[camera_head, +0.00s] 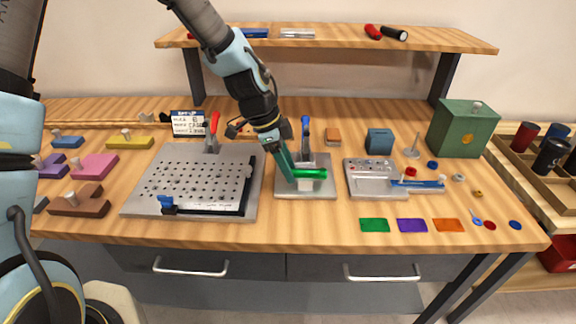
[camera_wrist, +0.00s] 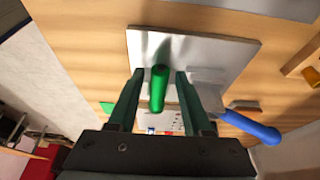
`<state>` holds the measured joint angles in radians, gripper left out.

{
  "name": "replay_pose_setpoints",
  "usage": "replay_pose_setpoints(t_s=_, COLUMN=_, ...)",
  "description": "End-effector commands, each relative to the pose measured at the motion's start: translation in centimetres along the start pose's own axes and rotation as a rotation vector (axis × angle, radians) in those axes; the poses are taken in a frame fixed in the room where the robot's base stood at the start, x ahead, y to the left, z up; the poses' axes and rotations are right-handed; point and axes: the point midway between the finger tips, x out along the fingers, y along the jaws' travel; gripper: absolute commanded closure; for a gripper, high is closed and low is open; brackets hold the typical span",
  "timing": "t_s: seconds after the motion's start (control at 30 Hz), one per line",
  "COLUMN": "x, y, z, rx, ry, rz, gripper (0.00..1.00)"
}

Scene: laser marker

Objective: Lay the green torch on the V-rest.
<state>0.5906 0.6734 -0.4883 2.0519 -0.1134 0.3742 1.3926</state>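The green torch (camera_head: 310,173) lies level across the small white V-rest (camera_head: 305,186), which stands on a grey plate (camera_head: 320,192). My gripper (camera_head: 287,169) is at the torch's left end, tilted down from above. In the wrist view, the torch (camera_wrist: 158,88) shows end-on between my gripper's two dark green fingers (camera_wrist: 158,98), with a gap on either side. The gripper looks open. The V-rest is mostly hidden under the torch, so its groove does not show.
A perforated plate (camera_head: 180,190) is at the left.

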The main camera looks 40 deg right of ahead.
Motion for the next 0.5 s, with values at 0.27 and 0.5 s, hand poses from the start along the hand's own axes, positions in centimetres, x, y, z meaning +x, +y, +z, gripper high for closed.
replay_pose_setpoints(t_s=0.27, x=0.0, y=0.0, z=0.0, rx=0.000, ry=0.000, rz=0.000, gripper=0.42)
replay_pose_setpoints(t_s=0.5, x=-1.9, y=-0.2, z=-0.1, rx=-0.001, ry=0.001, rz=-0.005, gripper=0.42)
